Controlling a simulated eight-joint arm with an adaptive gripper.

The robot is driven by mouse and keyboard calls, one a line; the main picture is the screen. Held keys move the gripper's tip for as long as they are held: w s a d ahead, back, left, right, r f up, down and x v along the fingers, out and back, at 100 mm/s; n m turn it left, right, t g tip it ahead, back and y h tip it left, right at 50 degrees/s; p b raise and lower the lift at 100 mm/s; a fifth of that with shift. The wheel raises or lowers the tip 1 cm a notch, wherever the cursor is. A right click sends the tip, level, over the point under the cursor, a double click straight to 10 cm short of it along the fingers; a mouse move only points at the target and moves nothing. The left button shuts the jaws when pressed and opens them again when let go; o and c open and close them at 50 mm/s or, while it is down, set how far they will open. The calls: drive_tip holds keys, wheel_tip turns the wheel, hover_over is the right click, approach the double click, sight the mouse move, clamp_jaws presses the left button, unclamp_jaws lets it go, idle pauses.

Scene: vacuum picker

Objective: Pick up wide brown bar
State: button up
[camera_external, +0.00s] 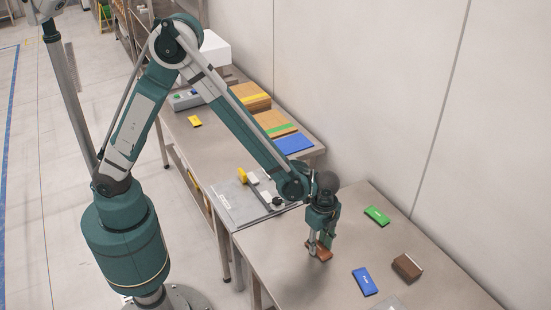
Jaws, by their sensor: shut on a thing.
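My gripper (319,245) points down over the near table and is shut on a reddish-brown bar (324,255). The fingers hide part of this bar. It is low, at or just above the table top, and I cannot tell whether it touches the table. A second brown piece, a thicker dark brown block (407,267), lies to the right of my gripper, apart from it.
A green block (376,216) and a blue block (365,282) lie on the near table (285,275). A grey plate (388,304) shows at the bottom edge. The far table holds cardboard boxes (272,124), a blue pad (294,143) and a yellow piece (194,121). A wall stands behind.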

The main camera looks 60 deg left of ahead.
sight(319, 247)
drive_tip(key=shift+r, duration=0.15)
wheel_tip(319, 247, up, 10)
drive_tip(key=p, duration=0.1)
idle(0.6)
